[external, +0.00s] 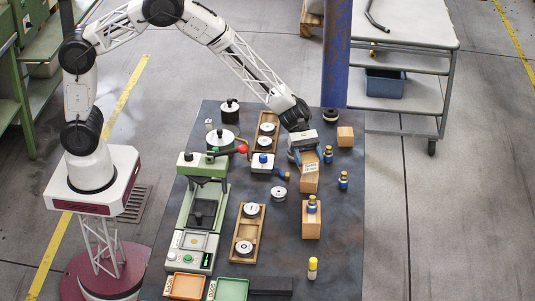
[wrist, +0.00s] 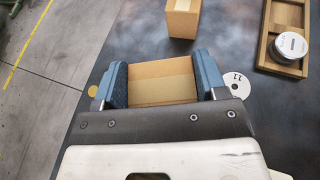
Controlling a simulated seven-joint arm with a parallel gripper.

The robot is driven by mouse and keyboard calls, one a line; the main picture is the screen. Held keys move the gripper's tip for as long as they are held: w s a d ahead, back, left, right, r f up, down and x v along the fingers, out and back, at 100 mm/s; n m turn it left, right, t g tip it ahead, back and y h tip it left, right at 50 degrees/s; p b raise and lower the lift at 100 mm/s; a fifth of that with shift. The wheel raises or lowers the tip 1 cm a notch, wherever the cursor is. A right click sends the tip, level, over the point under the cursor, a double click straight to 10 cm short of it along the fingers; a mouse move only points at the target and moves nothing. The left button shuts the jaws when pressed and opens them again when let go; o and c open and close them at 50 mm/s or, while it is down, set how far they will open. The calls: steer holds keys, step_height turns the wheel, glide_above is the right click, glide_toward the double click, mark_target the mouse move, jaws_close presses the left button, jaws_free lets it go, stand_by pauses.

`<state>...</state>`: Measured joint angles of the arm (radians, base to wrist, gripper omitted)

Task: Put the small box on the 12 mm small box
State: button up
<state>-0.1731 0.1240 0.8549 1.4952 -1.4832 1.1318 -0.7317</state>
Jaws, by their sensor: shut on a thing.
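My gripper (external: 308,156) is over the right half of the dark table, with its blue fingers shut on a small cardboard box (wrist: 162,82). In the wrist view the box sits between both fingers (wrist: 163,85). In the external view brown cardboard (external: 310,184) with a white label shows at and below the fingers. I cannot tell there whether this is one box or two stacked, nor read the label. Another box (external: 311,224), with a blue bottle (external: 312,203) at its top, stands nearer the front; a box (wrist: 183,18) also shows ahead in the wrist view. A smaller box (external: 345,136) stands behind right.
A blue bottle (external: 343,181) stands close right of the held box. A white disc (external: 279,193) lies to its left; it reads 11 in the wrist view (wrist: 235,92). A wooden tray (external: 235,228) and green press (external: 205,215) are left.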

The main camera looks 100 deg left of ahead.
mark_target(313, 171)
steer(key=shift+w, duration=0.5)
steer(key=shift+f, duration=1.75)
steer(key=shift+f, duration=0.1)
steer(key=o, duration=0.9)
steer(key=shift+o, duration=0.2)
steer(key=shift+s+a, duration=0.15)
steer(key=shift+a, duration=0.05)
steer(key=v, duration=1.1)
steer(key=shift+s+a+r, duration=0.15)
steer(key=shift+a+r, duration=0.05)
steer(key=shift+r, duration=0.1)
